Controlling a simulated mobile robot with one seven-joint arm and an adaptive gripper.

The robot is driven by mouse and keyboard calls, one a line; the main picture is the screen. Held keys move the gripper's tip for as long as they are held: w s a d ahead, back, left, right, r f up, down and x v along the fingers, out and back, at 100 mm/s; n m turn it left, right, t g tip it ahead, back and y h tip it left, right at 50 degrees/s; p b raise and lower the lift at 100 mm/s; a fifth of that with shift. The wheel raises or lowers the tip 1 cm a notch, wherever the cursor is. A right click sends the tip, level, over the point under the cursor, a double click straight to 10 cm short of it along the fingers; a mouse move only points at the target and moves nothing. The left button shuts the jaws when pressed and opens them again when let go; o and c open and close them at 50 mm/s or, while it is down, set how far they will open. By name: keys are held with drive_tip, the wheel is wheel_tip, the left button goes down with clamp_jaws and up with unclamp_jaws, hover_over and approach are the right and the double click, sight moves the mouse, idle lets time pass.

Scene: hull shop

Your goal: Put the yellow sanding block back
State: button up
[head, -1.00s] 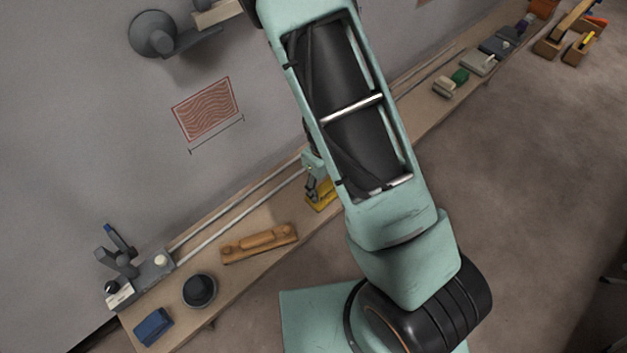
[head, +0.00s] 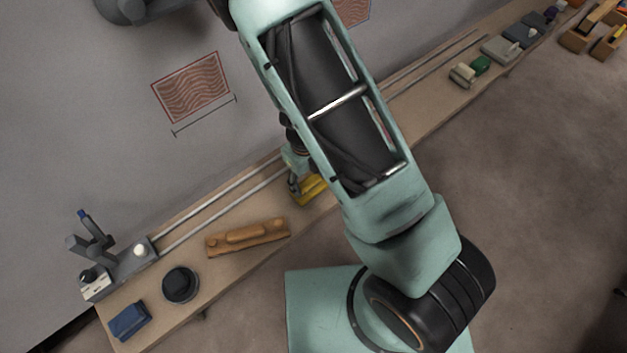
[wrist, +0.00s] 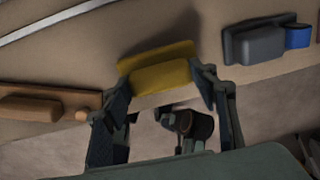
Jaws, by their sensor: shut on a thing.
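The yellow sanding block (wrist: 160,76) is between the two fingers of my gripper (wrist: 165,92) in the wrist view. My gripper is shut on it. The block has a raised yellow grip and a wider yellow part behind it. In the head view the yellow block (head: 311,191) shows over the long wooden shelf (head: 222,217), just below my gripper (head: 303,186), partly hidden by my arm. A dark shadow lies behind it on the shelf in the wrist view. I cannot tell whether its underside touches the shelf.
An orange wooden block (head: 247,237) lies to its left. Further left are a black round thing (head: 180,284), a blue block (head: 130,320) and a grey fixture (head: 128,260). A grey block (wrist: 256,44) with a blue cylinder (wrist: 298,38) is at right in the wrist view.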

sight(308, 183)
drive_tip(key=shift+f, duration=0.55)
drive_tip(key=shift+f, duration=0.15)
drive_tip(key=o, duration=1.3)
drive_tip(key=r+p, duration=0.1)
drive_tip(key=r, duration=0.3)
drive_tip(key=r+p, duration=0.2)
drive_tip(key=r, duration=0.2)
drive_tip(key=r+p, duration=0.1)
drive_tip(key=r, duration=0.3)
drive_tip(key=shift+s+a+r+p, duration=0.2)
drive_tip(key=shift+s+p, duration=0.05)
drive_tip(key=shift+p, duration=0.15)
